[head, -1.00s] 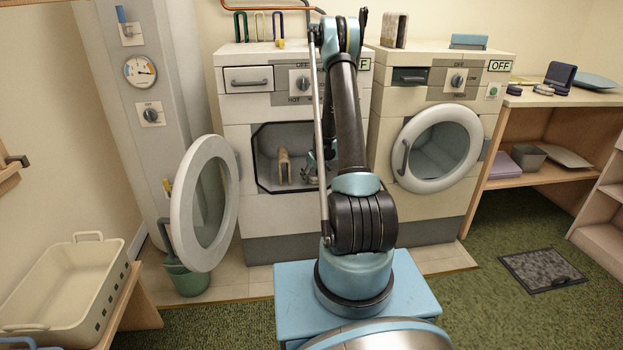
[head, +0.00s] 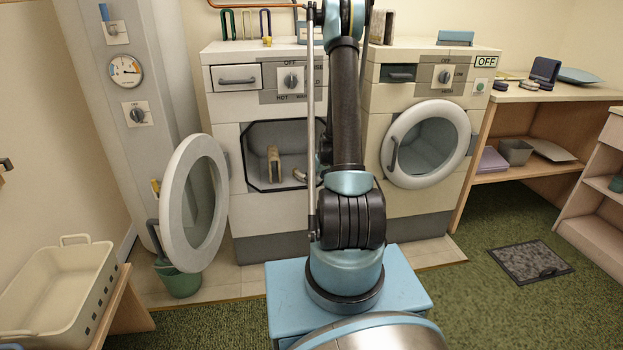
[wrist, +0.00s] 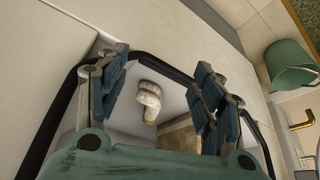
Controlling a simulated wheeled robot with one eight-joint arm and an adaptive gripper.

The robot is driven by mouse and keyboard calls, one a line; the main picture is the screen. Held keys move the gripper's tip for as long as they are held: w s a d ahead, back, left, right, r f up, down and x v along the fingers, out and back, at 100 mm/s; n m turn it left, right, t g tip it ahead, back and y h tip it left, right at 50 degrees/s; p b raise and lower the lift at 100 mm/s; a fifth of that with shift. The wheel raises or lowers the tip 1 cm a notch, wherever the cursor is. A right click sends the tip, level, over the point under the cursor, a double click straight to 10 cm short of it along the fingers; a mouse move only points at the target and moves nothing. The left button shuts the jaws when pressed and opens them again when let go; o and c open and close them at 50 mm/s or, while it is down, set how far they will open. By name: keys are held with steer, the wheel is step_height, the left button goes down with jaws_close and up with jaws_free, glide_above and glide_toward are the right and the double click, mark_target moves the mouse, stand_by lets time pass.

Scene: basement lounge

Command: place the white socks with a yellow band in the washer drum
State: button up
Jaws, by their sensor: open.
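The white socks (wrist: 149,98) are a small rolled lump with a yellowish end, lying inside the open washer drum (head: 262,132) of the left machine. In the head view the pale lump of the socks (head: 300,174) shows at the right of the opening, partly behind my arm. My gripper (wrist: 158,72) is open and empty in the wrist view, its fingers on either side of the socks and apart from them, at the drum's dark-rimmed opening. The gripper is mostly hidden behind my arm in the head view.
A tan upright thing (head: 274,163) stands in the drum beside the socks. The round door (head: 194,203) hangs open at left, above a green bucket (head: 180,277). The right machine's door (head: 428,144) is shut. A cream basket (head: 58,285) stands at lower left.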

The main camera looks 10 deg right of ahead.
steer(key=s+a+r+m+g, duration=0.1)
steer(key=s+a+r, duration=0.1)
steer(key=s+r, duration=0.75)
steer(key=s+a+r+m, duration=0.1)
steer(key=s+a+r, duration=0.1)
steer(key=s+r, duration=0.75)
steer(key=s+a+r+m+g+h, duration=0.1)
steer(key=s+r+m, duration=0.1)
steer(key=s, duration=2.1)
steer(key=shift+s+a+r+h, duration=0.15)
steer(key=shift+s+r+h, duration=0.1)
steer(key=shift+r+h, duration=0.15)
steer(key=shift+w+f, duration=0.25)
steer(key=shift+w, duration=0.25)
